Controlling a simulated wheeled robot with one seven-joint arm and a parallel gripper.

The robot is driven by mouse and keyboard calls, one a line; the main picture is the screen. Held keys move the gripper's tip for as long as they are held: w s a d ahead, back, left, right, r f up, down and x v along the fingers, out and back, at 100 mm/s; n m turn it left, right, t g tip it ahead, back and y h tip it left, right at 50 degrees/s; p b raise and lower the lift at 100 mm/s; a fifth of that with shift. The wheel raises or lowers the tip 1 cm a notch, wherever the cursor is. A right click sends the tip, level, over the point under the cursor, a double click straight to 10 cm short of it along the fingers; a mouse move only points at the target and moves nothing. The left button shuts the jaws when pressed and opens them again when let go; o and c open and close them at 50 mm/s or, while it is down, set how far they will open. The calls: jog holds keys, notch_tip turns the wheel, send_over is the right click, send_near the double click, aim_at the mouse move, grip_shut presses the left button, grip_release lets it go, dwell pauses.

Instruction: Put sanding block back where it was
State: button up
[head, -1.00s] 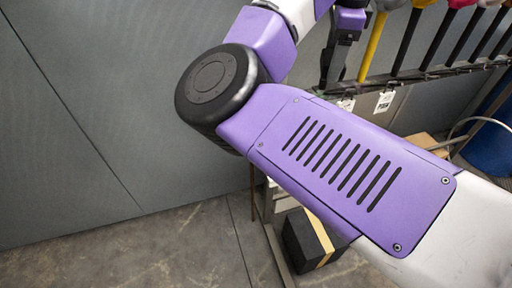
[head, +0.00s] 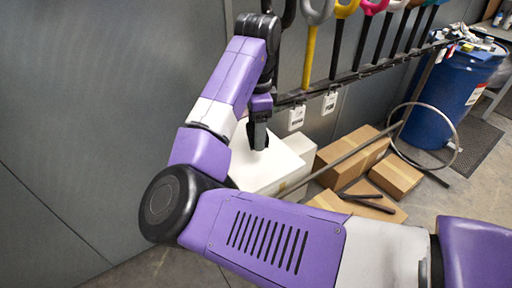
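I cannot make out a sanding block in the head view. My gripper (head: 258,138) is dark and points down at the upper middle, in front of a white box (head: 268,165). Its fingertips appear close together, but the angle does not show whether they are open or hold anything. My purple and white arm hides much of the lower middle of the view.
A rail (head: 345,82) with several coloured-handled tools and hanging white tags runs along the wall. Cardboard boxes (head: 397,175) lie on the floor below it. A blue barrel (head: 440,100) with items on top and a large metal hoop (head: 457,150) stand at right.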

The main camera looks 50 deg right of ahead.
aim_at(256, 157)
jog(key=shift+f, duration=3.1)
jog(key=o, duration=1.2)
notch_tip(256, 157, up, 12)
jog(key=shift+s+r, duration=0.1)
